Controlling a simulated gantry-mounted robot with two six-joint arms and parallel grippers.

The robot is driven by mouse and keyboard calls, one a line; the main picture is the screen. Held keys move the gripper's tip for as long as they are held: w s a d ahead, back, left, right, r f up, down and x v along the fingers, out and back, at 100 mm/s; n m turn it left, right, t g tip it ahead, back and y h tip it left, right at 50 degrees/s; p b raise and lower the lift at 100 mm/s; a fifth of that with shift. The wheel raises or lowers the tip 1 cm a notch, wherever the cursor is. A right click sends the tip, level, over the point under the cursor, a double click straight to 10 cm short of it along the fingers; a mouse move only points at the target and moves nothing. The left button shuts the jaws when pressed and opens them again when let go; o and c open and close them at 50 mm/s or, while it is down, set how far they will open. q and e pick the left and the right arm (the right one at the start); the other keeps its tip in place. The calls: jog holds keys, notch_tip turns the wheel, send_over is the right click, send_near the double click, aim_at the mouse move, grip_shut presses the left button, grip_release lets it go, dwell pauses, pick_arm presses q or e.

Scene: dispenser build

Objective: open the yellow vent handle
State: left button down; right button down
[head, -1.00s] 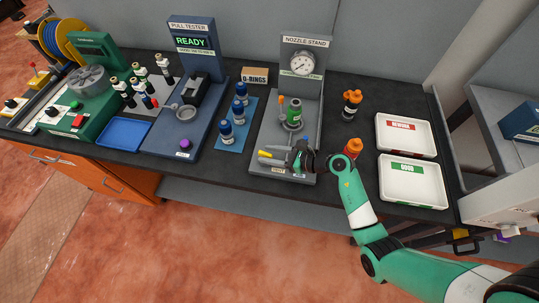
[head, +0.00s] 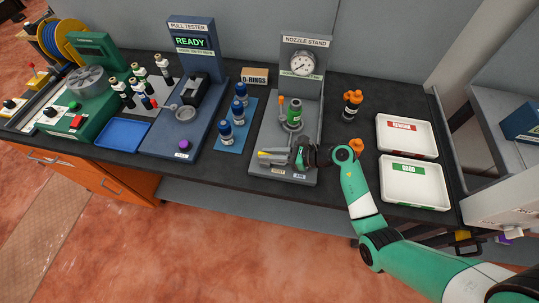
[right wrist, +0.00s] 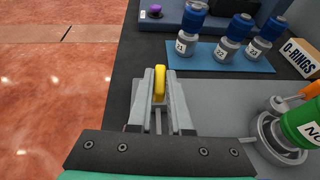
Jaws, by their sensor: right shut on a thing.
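The yellow vent handle (head: 264,154) is at the front left of the grey nozzle stand (head: 312,105). My right gripper (head: 273,156) reaches over the stand's front from the right and is shut on the handle. In the right wrist view the yellow handle (right wrist: 160,82) stands between the two grey fingers (right wrist: 159,95), with its upper end showing between them. Its lower part and base are hidden by the fingers. My left gripper is in neither view.
A green canister (head: 295,111) stands on the nozzle stand behind my gripper. Blue-capped bottles (head: 226,133) stand on a blue mat to the left. Orange-topped bottles (head: 351,104) and two white trays (head: 412,182) are to the right. The floor in front is clear.

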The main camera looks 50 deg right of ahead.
jog(key=shift+d+f+n+y+b, duration=0.15)
jog(key=shift+f+n+y+b, duration=0.15)
jog(key=shift+n+y, duration=0.1)
jog(key=shift+r+g+y, duration=0.2)
jog(key=shift+g+y, duration=0.1)
jog(key=shift+g, duration=0.1)
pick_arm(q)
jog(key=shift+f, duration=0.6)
pick_arm(e)
jog(key=c, duration=0.8)
grip_release()
jog(key=shift+c, duration=0.2)
jog(key=shift+r, duration=0.1)
jog(key=p+v, duration=0.2)
jog(key=v, duration=0.9)
jog(key=shift+s+d, duration=0.1)
jog(key=shift+s, duration=0.2)
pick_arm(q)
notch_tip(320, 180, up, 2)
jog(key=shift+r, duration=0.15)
pick_arm(e)
jog(key=shift+w, duration=0.1)
